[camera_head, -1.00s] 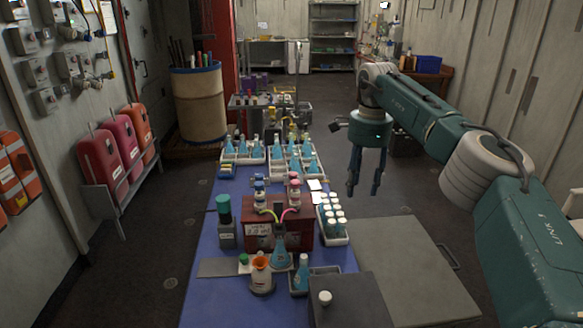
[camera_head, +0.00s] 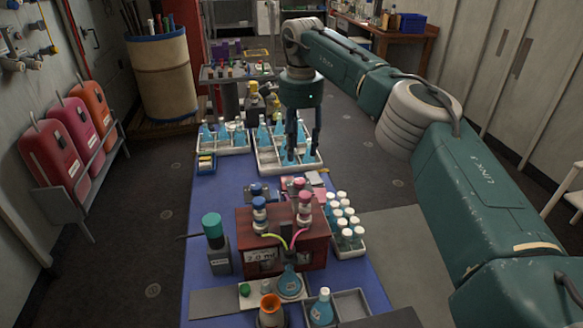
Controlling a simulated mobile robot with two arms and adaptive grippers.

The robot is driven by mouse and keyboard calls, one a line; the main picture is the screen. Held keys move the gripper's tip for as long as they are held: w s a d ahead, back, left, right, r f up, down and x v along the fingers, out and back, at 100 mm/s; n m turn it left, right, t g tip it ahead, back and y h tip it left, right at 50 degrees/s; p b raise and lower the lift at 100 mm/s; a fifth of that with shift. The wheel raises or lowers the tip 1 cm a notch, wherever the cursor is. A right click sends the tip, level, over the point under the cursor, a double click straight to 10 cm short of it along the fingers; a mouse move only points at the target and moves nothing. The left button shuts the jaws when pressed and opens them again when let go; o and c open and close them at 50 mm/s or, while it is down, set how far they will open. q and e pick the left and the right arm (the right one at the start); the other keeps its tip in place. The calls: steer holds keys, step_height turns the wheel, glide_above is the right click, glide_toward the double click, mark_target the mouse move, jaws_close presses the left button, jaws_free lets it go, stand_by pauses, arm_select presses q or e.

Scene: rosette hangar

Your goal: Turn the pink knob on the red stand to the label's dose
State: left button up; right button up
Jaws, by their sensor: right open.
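The red stand (camera_head: 319,241) is a dark red box on the blue-topped table. A white label (camera_head: 262,257) on its front seems to read "2.0 ml", in small print. On its top are a pink-topped fitting (camera_head: 304,203) at right, which looks like the pink knob, and a blue-topped one (camera_head: 260,212) at left. The knob's setting is too small to read. A yellow-green tube and a pink tube curve down toward a blue flask (camera_head: 290,283) in front. My right gripper (camera_head: 301,153) is open, fingers down, at the flask rack behind the stand, apart from the knob. My left gripper is out of view.
A rack of blue flasks (camera_head: 263,163) stands behind the stand. White-capped vials (camera_head: 345,222) stand in a tray to its right. A teal-capped bottle (camera_head: 215,241) is at its left, an orange-topped vessel (camera_head: 270,308) in front. The table's left strip is mostly clear.

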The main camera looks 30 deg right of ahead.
mark_target(300, 180)
steer(key=f, duration=0.1)
steer(key=s+f, duration=0.1)
steer(key=f, duration=0.1)
steer(key=shift+s+f+p, duration=0.2)
steer(key=shift+s+p, duration=0.1)
steer(key=shift+p, duration=0.1)
steer(key=f, duration=0.2)
steer(key=f+p, duration=0.1)
steer(key=w+f, duration=0.1)
steer(key=f, duration=0.1)
steer(key=shift+f, duration=0.35)
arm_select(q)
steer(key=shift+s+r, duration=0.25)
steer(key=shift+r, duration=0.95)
arm_select(e)
steer(key=shift+s+f, duration=0.15)
steer(key=shift+f, duration=0.2)
steer(key=shift+f, duration=0.1)
jaws_close()
